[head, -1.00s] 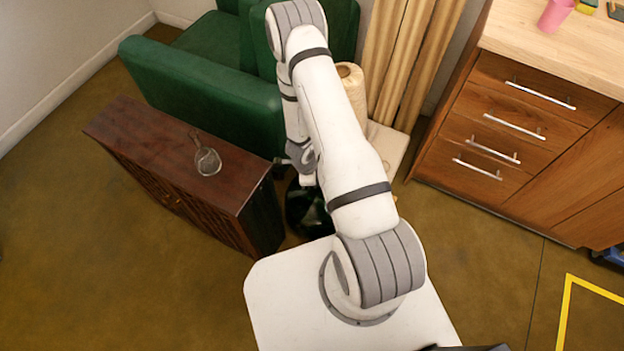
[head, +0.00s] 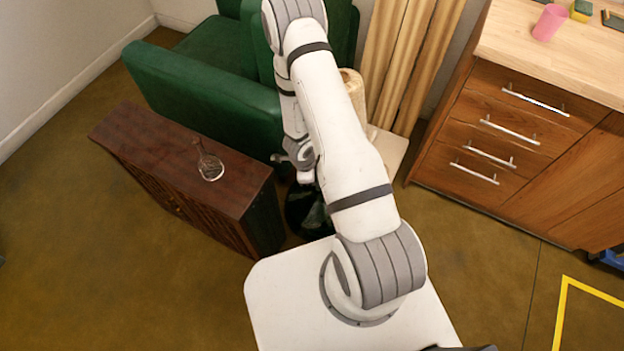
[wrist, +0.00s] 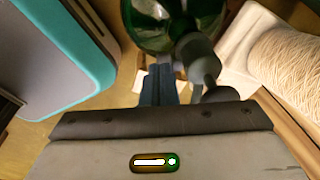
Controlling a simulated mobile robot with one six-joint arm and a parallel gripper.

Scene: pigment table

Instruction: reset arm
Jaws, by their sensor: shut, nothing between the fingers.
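My arm (head: 345,150) is folded, rising from its white base and bending down beside the green armchair. My gripper (wrist: 158,85) shows in the wrist view with its dark fingers together and nothing held. In the head view the gripper is mostly hidden behind the forearm. A green glass vessel (wrist: 160,22) is just beyond the fingertips in the wrist view; whether they touch it I cannot tell.
A dark wooden cabinet (head: 150,150) with a small glass flask (head: 210,167) stands left, before the green armchair (head: 205,92). A twine spool (wrist: 292,62) is close right of the gripper. A drawer unit (head: 490,135) with a pink cup (head: 550,22) stands right. Floor at left is clear.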

